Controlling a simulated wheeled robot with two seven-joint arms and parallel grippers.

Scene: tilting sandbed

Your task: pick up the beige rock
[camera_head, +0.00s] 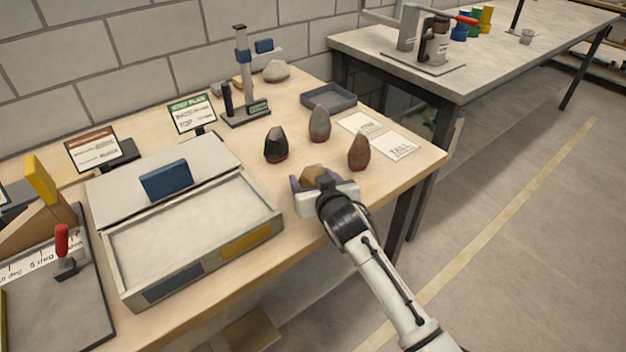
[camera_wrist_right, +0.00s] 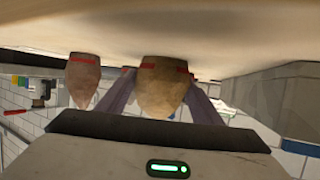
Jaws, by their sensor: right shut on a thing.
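The beige rock (camera_head: 313,174) is at the front edge of the wooden table, between the fingers of my right gripper (camera_head: 323,183). In the right wrist view the beige rock (camera_wrist_right: 163,88) sits between the two purple-grey fingers (camera_wrist_right: 160,98), which are shut on it. Red marks show near its wide end, which is close to the table surface; I cannot tell whether it touches. The gripper hides part of the rock in the head view. My left gripper is not in view.
A reddish-brown rock (camera_head: 359,152), a grey rock (camera_head: 320,123) and a black rock (camera_head: 276,145) stand behind the gripper. A sandbed tray (camera_head: 278,222) lies to the left. White cards (camera_head: 397,146) lie on the right, and a shallow grey tray (camera_head: 329,97) sits behind.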

